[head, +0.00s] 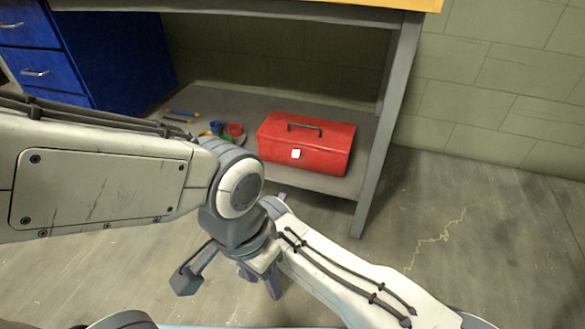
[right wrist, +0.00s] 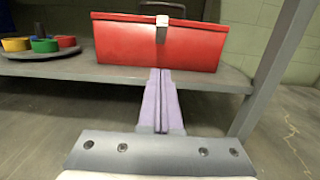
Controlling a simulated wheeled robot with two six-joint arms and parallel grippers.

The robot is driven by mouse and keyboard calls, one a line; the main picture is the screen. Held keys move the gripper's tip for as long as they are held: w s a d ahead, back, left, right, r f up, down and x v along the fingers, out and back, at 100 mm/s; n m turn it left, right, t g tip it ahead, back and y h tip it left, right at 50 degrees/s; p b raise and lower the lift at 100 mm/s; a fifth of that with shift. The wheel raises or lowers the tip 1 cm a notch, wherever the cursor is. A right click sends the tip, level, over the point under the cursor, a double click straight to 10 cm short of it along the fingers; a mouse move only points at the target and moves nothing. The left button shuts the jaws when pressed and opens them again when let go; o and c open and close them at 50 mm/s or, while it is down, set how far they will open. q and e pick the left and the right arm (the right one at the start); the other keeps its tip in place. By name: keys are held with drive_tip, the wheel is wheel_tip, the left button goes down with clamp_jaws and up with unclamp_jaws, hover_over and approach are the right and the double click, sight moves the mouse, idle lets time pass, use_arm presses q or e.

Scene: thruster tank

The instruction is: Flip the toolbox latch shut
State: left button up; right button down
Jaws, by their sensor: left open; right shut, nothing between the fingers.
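The red toolbox (head: 320,159) sits with its lid down on the lower shelf of the bench, a dark handle on top. Its small pale latch (head: 295,154) is at the front middle; I cannot tell if it is fastened. In the right wrist view the latch (right wrist: 162,30) shows near the top of the toolbox front (right wrist: 120,43). My right gripper (right wrist: 163,71) is shut and empty, its tips below the latch in that view; contact with the toolbox cannot be told. In the head view it is mostly hidden behind my left arm. My left gripper (head: 260,280) is open and empty, pointing down, away from the toolbox.
The grey shelf (head: 335,184) also holds a round tray with colored cups (head: 234,129) and some tools (head: 180,115) left of the toolbox. A bench leg (head: 378,135) stands right of the toolbox. Blue drawers (head: 45,52) stand at the left. The floor at right is clear.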

sight(298, 154)
drive_tip(key=shift+w, duration=0.1)
drive_tip(key=r+b+x, duration=0.3)
drive_tip(key=b+x, duration=0.4)
drive_tip(key=x, duration=0.5)
drive_tip(key=shift+w, duration=0.15)
drive_tip(key=shift+r, duration=0.1)
